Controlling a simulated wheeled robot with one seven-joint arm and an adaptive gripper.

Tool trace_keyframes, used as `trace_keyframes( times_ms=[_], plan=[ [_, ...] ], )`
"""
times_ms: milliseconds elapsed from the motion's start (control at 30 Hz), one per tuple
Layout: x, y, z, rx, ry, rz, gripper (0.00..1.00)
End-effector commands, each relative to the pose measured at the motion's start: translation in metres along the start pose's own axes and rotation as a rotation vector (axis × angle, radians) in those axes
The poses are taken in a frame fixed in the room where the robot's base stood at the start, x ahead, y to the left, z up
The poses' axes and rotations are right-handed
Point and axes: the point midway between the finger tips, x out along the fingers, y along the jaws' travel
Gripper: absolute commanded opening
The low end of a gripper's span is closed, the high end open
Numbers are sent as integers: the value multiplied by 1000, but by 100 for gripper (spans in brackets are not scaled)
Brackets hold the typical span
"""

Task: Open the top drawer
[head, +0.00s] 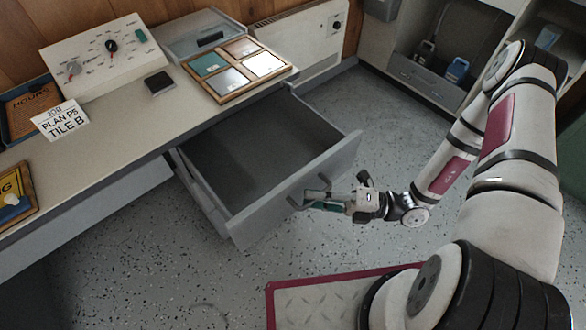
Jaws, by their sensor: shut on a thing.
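The top drawer (290,188) is grey and stands well open, pulled out from under the desk. Its inside (235,143) shows as dark and empty. My gripper (308,198) is at the drawer's front face, shut on the bar handle (294,193). My fingers hide part of the handle.
On the desk (135,125) are a control panel (100,60), a framed set of tiles (238,66), a card (60,120) and a dark block (159,83). A heater (305,42) and shelving (440,75) stand behind. Speckled floor (385,125) is clear right of the drawer.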

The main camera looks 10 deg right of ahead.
Motion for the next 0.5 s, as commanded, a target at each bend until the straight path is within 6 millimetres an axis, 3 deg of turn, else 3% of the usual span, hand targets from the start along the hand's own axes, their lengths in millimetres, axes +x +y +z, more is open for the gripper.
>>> trace_keyframes(
  times_ms=[200,500],
  plan=[
    [-27,8,-26,2,-3,2,0],
    [-39,10,-38,0,-1,2,0]
  ],
)
